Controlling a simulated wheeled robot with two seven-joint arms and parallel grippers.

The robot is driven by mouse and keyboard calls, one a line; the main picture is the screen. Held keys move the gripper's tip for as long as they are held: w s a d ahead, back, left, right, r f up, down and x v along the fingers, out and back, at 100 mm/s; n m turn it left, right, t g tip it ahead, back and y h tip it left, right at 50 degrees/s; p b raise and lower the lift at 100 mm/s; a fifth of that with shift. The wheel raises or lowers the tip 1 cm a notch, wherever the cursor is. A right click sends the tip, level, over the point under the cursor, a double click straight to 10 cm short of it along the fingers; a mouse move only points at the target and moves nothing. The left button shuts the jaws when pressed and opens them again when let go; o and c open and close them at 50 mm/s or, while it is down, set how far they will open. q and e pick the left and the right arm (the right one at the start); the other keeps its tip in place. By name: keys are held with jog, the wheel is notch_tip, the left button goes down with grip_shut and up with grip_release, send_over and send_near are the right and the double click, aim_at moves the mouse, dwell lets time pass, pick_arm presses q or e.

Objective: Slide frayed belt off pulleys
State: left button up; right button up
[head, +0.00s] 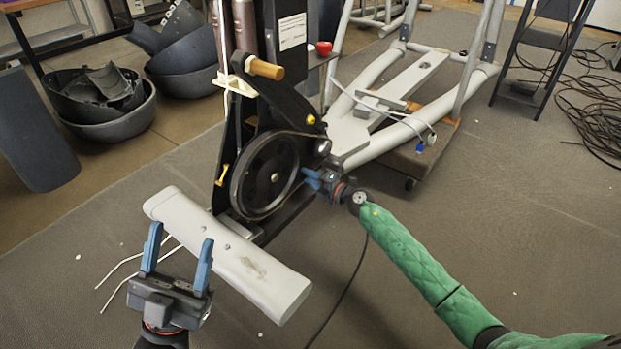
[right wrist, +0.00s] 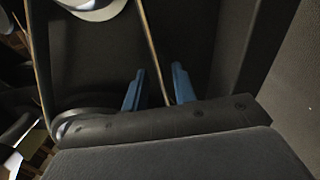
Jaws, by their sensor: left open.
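The large black pulley (head: 264,176) stands upright on the machine's frame, with a small pulley (head: 323,147) to its upper right. The dark belt (head: 296,133) runs around the large pulley towards the small one. My right gripper (head: 313,180) is at the right edge of the large pulley. In the right wrist view a thin belt strand (right wrist: 154,50) passes between its two blue fingers (right wrist: 159,88), which stand apart; I see no grip on it. My left gripper (head: 178,250) is open and empty, in front of the grey base beam.
The grey base beam (head: 226,252) lies across the front of the machine. A wooden-handled lever (head: 265,69) sticks out above the pulleys. Black plastic shells (head: 103,98) are at the back left, a cable coil (head: 597,105) at the right.

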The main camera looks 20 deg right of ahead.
jog(key=shift+w+a, duration=0.15)
jog(key=shift+w, duration=0.05)
jog(key=shift+c, duration=0.2)
grip_shut()
dwell(1.7)
